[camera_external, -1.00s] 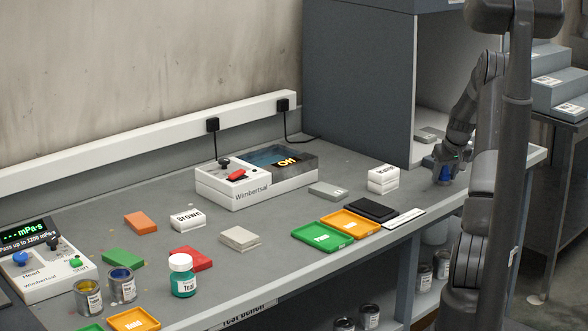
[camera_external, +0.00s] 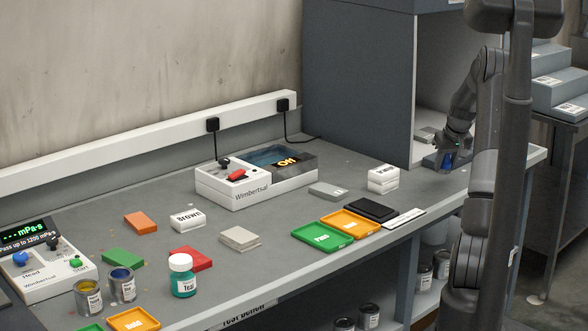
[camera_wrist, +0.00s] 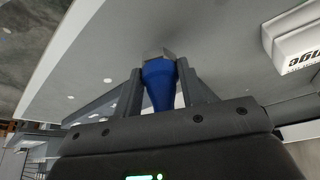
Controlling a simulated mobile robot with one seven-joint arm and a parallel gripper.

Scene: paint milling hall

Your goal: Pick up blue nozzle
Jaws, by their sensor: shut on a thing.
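The blue nozzle (camera_wrist: 159,84) is between the two fingers of my gripper (camera_wrist: 160,95) in the wrist view. It is a blue cone with a grey hexagonal end that points away from my palm. The fingers are shut on it from both sides. In the external view my gripper (camera_external: 447,158) is at the right end of the bench, by the open grey cabinet, and a small patch of the blue nozzle (camera_external: 447,161) shows there. My arm hides part of it. I cannot tell how far it is above the bench.
A white labelled block (camera_external: 383,179) stands left of my gripper. A black pad (camera_external: 372,209), an orange tray (camera_external: 350,224) and a green tray (camera_external: 323,236) lie farther left. The grey cabinet (camera_external: 357,85) wall rises behind. The bench front edge is close by.

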